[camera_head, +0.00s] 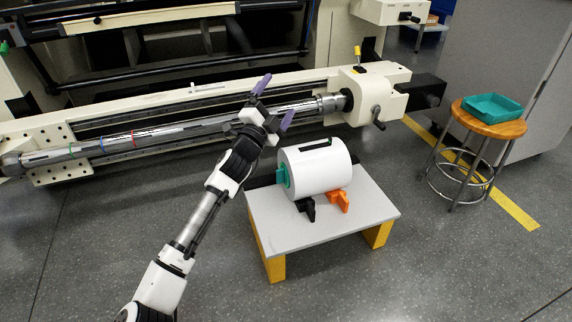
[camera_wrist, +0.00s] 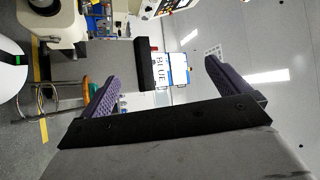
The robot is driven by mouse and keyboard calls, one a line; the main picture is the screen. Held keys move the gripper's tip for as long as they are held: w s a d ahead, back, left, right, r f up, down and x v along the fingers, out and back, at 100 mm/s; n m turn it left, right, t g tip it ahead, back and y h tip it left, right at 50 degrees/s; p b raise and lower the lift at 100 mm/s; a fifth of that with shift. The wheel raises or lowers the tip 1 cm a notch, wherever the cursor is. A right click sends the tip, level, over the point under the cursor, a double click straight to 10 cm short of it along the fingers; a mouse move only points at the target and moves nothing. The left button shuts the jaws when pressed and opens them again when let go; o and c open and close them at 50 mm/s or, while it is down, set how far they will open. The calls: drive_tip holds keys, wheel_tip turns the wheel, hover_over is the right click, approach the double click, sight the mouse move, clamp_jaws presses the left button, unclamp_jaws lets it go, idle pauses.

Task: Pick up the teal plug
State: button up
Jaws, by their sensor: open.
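The teal plug (camera_head: 283,177) sits at the left end of a white cylinder (camera_head: 318,168), which lies on its side on a low grey table. My gripper (camera_head: 275,102) is open and empty, with its purple fingers spread wide. In the head view it appears above and left of the cylinder, in front of the long machine, apart from the plug. In the wrist view the open fingers (camera_wrist: 161,82) face the room. Part of the white cylinder (camera_wrist: 10,75) shows at the left edge there. I cannot make out the plug in that view.
The low table (camera_head: 355,212) also holds a black piece (camera_head: 307,208) and an orange piece (camera_head: 339,200) by the cylinder. A long machine with a steel bar (camera_head: 165,132) runs behind. A teal tray (camera_head: 493,106) stands on a wooden stool (camera_head: 505,127) at right. Floor in front is clear.

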wheel_tip(320, 180, down, 17)
drive_tip(key=w+a+g+y+b, duration=0.1)
drive_tip(key=g+y, duration=0.1)
drive_tip(key=g, duration=0.1)
drive_tip(key=m+g+y, duration=0.1)
drive_tip(key=g+y, duration=0.1)
drive_tip(key=g, duration=0.1)
approach(282, 176)
drive_tip(key=b+x, duration=0.4)
drive_tip(key=shift+w+f, duration=0.1)
drive_tip(key=shift+f, duration=0.25)
drive_tip(key=b+x, duration=0.3)
drive_tip(key=x, duration=0.1)
drive_tip(key=shift+w+d, duration=0.2)
drive_tip(key=shift+w, duration=0.25)
drive_tip(key=shift+d+r, duration=0.1)
drive_tip(key=shift+c, duration=0.3)
